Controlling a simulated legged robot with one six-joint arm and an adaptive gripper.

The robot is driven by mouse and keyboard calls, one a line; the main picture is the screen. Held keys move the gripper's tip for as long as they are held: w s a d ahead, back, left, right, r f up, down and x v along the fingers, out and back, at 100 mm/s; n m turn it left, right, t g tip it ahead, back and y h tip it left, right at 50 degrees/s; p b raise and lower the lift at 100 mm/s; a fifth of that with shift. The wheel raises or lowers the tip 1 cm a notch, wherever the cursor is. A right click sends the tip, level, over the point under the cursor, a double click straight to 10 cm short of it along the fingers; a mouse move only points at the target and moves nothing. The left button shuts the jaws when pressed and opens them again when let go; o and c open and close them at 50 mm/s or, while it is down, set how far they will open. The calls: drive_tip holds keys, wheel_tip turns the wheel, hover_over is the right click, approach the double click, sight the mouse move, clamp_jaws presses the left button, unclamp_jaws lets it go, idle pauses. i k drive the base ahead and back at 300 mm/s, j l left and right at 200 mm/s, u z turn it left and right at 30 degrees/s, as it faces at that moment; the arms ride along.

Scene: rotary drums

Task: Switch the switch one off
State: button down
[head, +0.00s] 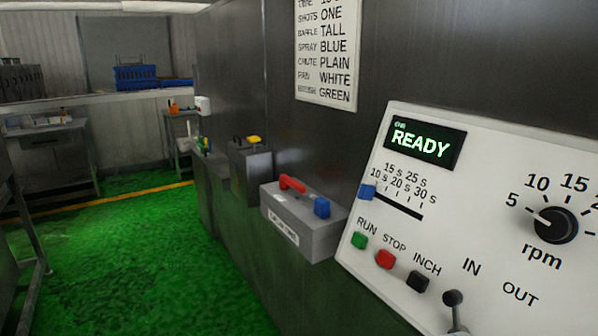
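No part is clearly marked as switch one, so I cannot tell which it is. A sloped white control panel (480,155) stands at the right. Its small display (424,143) reads READY in green, with smaller text above that looks like "ONE". Below are a green RUN button (359,240), a red STOP button (385,259) and a black INCH button (417,281). A black toggle lever (453,298) stands below IN and OUT. My gripper is not in view.
A black rpm dial (556,225) and a blue slider (367,191) are on the panel. Further along the dark wall is another grey box (250,172) with a yellow part. A metal table (45,130) stands at the back left. The green floor (140,265) is clear in the middle.

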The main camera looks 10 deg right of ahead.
sight(285, 182)
drive_tip(key=i+j+z, duration=0.2)
drive_tip(key=i+j, duration=0.5)
drive_tip(key=i+j+z, duration=0.25)
drive_tip(key=i+j, duration=0.6)
